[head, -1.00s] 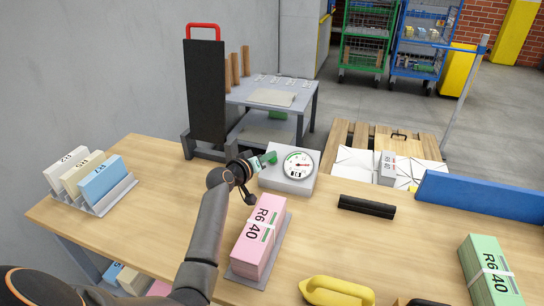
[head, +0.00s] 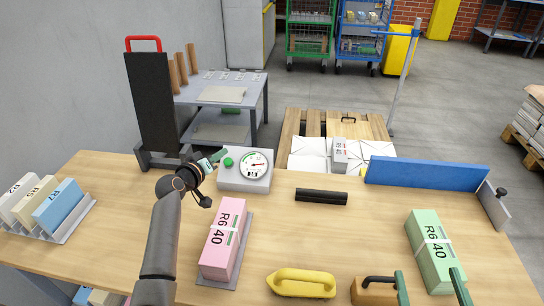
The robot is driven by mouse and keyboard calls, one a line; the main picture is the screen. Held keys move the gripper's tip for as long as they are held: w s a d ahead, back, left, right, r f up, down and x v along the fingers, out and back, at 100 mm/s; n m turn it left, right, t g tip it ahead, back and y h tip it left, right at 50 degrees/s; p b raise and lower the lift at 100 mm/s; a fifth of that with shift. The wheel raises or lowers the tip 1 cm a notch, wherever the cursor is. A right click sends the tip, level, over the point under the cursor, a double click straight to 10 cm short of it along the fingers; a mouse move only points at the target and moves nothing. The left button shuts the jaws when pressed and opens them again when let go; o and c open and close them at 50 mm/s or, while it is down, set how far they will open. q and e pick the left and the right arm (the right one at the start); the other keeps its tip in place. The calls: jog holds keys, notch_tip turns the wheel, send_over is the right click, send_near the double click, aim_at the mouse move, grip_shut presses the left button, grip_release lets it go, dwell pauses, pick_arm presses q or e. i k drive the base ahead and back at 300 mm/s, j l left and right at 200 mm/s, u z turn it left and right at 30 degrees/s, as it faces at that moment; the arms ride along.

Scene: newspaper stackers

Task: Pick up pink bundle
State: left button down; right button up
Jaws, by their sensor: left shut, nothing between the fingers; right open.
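The pink bundle (head: 222,240), marked R6 40 and with a white strap, lies on a grey tray (head: 240,252) on the wooden table, left of the middle. My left gripper (head: 214,160) is shut and empty, beside the left edge of the dial scale and beyond the pink bundle, not touching the bundle. My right gripper (head: 428,276) shows only as two green fingers at the bottom right. They are spread apart, near the front end of the green bundle (head: 432,248). Contact with that bundle cannot be told.
The dial scale (head: 245,183) stands behind the pink bundle. A yellow-handled tool (head: 302,284), a brown block with a black handle (head: 372,292) and a black bar (head: 321,197) lie to its right. Blue, cream and white bundles stand in a rack (head: 75,218) at left.

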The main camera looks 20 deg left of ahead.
aim_at(216, 262)
jog(key=k+l, duration=0.2)
jog(key=k, duration=0.3)
jog(key=k+l, duration=0.25)
jog(key=k, duration=0.2)
